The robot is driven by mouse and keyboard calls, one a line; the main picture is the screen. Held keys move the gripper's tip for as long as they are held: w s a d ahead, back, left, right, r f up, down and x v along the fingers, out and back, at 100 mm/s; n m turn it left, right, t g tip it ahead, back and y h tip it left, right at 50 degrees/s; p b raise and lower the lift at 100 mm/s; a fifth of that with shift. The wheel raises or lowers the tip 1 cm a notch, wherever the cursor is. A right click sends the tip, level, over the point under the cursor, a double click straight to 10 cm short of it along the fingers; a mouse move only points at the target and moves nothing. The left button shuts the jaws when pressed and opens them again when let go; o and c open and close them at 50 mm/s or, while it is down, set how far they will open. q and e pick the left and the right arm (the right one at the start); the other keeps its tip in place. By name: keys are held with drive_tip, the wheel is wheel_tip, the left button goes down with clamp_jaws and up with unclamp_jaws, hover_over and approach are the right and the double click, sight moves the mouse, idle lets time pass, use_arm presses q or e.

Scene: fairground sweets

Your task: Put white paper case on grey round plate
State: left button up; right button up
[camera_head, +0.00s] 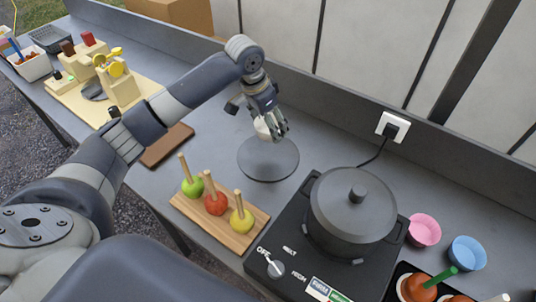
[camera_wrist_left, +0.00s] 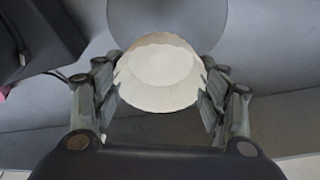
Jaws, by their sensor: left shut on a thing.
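The white paper case (camera_wrist_left: 158,72) is between the two fingers of my left gripper (camera_wrist_left: 160,95), which is shut on it. In the head view the white case (camera_head: 263,128) shows partly behind the fingers of my left gripper (camera_head: 272,130). The grey round plate (camera_head: 268,160) lies flat on the grey counter. The gripper and case are at the plate's far edge in the head view, seemingly above it; the exact height is hard to tell. The plate (camera_wrist_left: 168,22) also shows beyond the case in the left wrist view. My right gripper is not in view.
A wooden board with three apples on sticks (camera_head: 215,203) stands in front of the plate. A black hot plate with a lidded pot (camera_head: 352,208) is to the right. Pink (camera_head: 424,230) and blue (camera_head: 467,253) cases stand farther right. A brown slab (camera_head: 167,146) lies left.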

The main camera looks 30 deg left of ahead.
use_arm(q)
drive_tip(key=shift+w+a+f, duration=0.1)
drive_tip(key=shift+a+f, duration=0.15)
drive_tip(key=shift+f, duration=0.1)
drive_tip(key=p, duration=0.1)
hover_over(271, 154)
drive_tip(key=f, duration=0.6)
drive_tip(key=shift+s+a+f, duration=0.15)
drive_tip(key=shift+s+a, duration=0.2)
wheel_tip(271, 154, down, 3)
drive_tip(key=shift+s+f+p, duration=0.1)
drive_tip(key=shift+p, duration=0.35)
drive_tip(key=shift+f, duration=0.2)
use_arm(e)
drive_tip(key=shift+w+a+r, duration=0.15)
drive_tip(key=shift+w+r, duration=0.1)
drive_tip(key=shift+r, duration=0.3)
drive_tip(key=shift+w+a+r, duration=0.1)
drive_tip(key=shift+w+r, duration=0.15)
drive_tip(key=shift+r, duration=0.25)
use_arm(q)
drive_tip(key=shift+f, duration=0.15)
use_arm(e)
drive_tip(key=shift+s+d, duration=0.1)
use_arm(q)
drive_tip(key=o, duration=0.8)
